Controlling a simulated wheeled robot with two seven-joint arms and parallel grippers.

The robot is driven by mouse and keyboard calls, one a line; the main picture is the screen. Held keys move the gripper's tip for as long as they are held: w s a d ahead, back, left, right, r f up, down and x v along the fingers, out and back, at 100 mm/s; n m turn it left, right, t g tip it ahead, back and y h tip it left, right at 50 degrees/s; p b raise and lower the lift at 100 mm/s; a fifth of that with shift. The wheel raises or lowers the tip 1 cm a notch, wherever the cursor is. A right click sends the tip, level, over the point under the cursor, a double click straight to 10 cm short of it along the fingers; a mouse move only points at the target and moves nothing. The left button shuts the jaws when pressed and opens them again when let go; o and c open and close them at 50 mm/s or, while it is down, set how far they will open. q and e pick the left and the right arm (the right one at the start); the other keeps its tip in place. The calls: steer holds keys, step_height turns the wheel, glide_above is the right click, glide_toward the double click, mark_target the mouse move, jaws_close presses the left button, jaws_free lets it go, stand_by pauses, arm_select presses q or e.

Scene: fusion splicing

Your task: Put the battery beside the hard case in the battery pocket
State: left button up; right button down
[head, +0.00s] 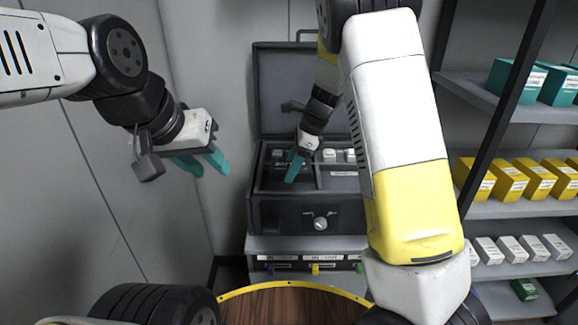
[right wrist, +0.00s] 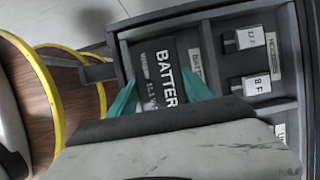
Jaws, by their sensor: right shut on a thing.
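The hard case (head: 275,215) stands open at the back middle, its lid up against the wall. My right gripper (head: 293,170) is over the case's left compartment, pointing down. In the right wrist view its teal fingers (right wrist: 158,92) are shut on a dark battery (right wrist: 168,68) with white lettering. The battery lies within the outline of the left compartment, the battery pocket, beside a small white label (right wrist: 196,66). I cannot tell whether it touches the pocket floor. In the head view the battery is barely visible. My left gripper (head: 203,163) is open and empty, left of the case.
White labelled boxes (right wrist: 256,84) sit in the case's other compartments. A drawer unit (head: 300,264) is under the case. Shelves (head: 520,209) with teal, yellow and white boxes stand at the right. A round wooden table (head: 290,305) with a yellow edge is in front.

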steer(key=shift+w+a, duration=0.25)
steer(key=shift+w, duration=0.25)
steer(key=shift+w+f, duration=0.1)
steer(key=shift+f, duration=1.65)
steer(key=shift+f, duration=0.1)
steer(key=shift+c, duration=2.2)
jaws_free()
steer(key=shift+f, duration=0.1)
